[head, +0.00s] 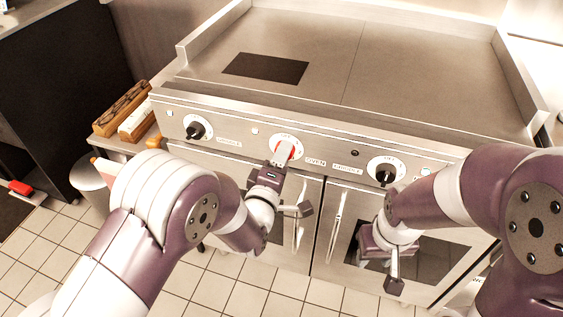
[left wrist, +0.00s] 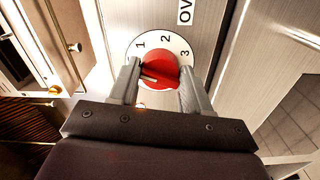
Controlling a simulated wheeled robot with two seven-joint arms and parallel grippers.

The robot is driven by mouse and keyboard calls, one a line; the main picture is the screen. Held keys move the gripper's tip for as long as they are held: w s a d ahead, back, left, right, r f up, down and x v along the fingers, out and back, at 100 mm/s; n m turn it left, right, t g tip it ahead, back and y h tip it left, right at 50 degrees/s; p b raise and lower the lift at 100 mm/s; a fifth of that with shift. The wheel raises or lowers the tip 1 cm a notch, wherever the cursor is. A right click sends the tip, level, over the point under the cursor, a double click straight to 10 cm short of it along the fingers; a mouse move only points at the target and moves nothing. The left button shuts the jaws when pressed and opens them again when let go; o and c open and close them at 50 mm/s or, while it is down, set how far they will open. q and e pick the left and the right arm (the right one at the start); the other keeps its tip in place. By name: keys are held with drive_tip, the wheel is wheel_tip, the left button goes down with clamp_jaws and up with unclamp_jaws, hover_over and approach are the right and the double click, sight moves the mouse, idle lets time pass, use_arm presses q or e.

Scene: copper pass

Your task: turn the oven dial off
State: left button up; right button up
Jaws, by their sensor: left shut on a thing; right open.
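The oven dial is a red round knob (left wrist: 158,68) on a white disc (left wrist: 160,42) marked 1, 2 and 3, seen in the left wrist view. A pale mark on the knob faces left, towards one finger, away from the 2 and 3. My left gripper (left wrist: 160,85) is shut on the knob, one finger on either side. In the head view my left gripper (head: 284,153) covers most of the dial, just left of the OVEN label (head: 316,162). My right gripper (head: 372,247) is low before the right oven door; its fingertips are hard to make out.
Black griddle knobs flank the oven dial, one left (head: 195,130) and one right (head: 385,172). Door handles (head: 335,222) stick out below the panel. The flat griddle top (head: 420,75) is clear. A side shelf (head: 125,135) at left holds long boxes.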

use_arm(q)
drive_tip(key=shift+n+b, duration=0.7)
drive_tip(key=shift+n, duration=1.2)
drive_tip(key=o, duration=1)
drive_tip(key=shift+o, duration=0.2)
drive_tip(key=shift+s, duration=0.1)
drive_tip(key=p+v, duration=0.1)
drive_tip(key=v, duration=1.1)
drive_tip(key=shift+s, duration=0.25)
drive_tip(key=shift+a, duration=0.1)
